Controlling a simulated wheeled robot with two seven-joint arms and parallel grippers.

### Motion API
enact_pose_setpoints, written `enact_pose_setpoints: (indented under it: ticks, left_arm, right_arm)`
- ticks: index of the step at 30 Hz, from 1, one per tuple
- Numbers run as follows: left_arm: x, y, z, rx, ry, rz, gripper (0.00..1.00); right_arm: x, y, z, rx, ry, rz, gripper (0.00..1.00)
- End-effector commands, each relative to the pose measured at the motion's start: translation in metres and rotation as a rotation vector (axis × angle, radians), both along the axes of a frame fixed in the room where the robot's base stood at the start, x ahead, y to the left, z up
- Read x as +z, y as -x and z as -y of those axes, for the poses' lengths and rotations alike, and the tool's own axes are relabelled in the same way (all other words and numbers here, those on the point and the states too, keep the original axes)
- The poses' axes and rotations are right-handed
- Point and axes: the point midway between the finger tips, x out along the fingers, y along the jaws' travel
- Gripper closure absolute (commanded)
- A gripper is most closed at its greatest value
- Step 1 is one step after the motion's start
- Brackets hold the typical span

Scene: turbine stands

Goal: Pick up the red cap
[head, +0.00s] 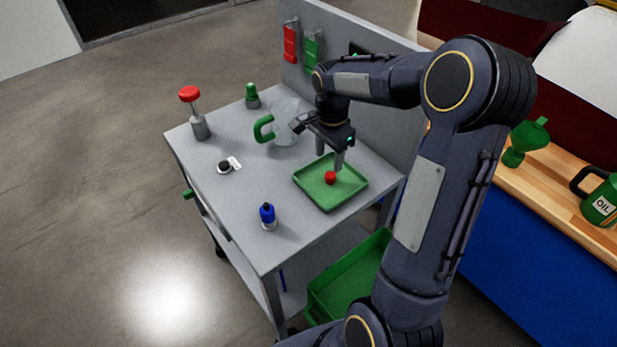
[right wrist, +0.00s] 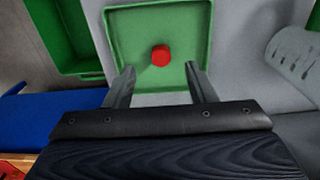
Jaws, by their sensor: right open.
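The red cap (head: 331,177) is small and lies in the green tray (head: 318,203) on the grey cart top. In the right wrist view the red cap (right wrist: 160,55) sits on the floor of the tray (right wrist: 117,18), ahead of the fingertips and between their lines. My right gripper (head: 330,160) is open and empty above the tray, its fingers pointing down. Its two fingers (right wrist: 160,78) stand apart in the wrist view, with a gap to the cap. My left gripper is not in view.
On the cart (head: 215,192) stand a jug with a green handle (head: 283,125), a red-topped device (head: 198,118), a green bottle (head: 252,97), a blue bottle (head: 268,216) and a small black-and-white item (head: 226,167). A grey back panel (head: 345,65) rises behind. A lower green tray (head: 345,280) sits below.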

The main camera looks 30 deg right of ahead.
Motion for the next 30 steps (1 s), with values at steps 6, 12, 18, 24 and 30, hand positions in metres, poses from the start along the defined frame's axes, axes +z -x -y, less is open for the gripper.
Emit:
enact_pose_setpoints:
  ticks: [6, 12, 18, 24, 30]
  left_arm:
    - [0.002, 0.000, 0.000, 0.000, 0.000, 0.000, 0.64]
    - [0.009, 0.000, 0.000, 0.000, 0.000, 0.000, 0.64]
    - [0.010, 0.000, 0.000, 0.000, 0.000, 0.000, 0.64]
    - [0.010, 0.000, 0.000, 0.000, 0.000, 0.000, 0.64]
    - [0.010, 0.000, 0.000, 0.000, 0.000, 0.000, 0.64]
  right_arm:
    - [-0.024, 0.000, 0.002, -0.001, -0.002, -0.003, 0.50]
    - [-0.052, -0.002, 0.009, 0.001, -0.004, -0.004, 0.50]
    - [-0.072, -0.003, 0.008, 0.002, -0.002, -0.001, 0.50]
    - [-0.073, -0.003, 0.008, 0.002, -0.002, 0.001, 0.50]
    - [-0.073, -0.003, 0.008, 0.003, -0.002, 0.001, 0.72]
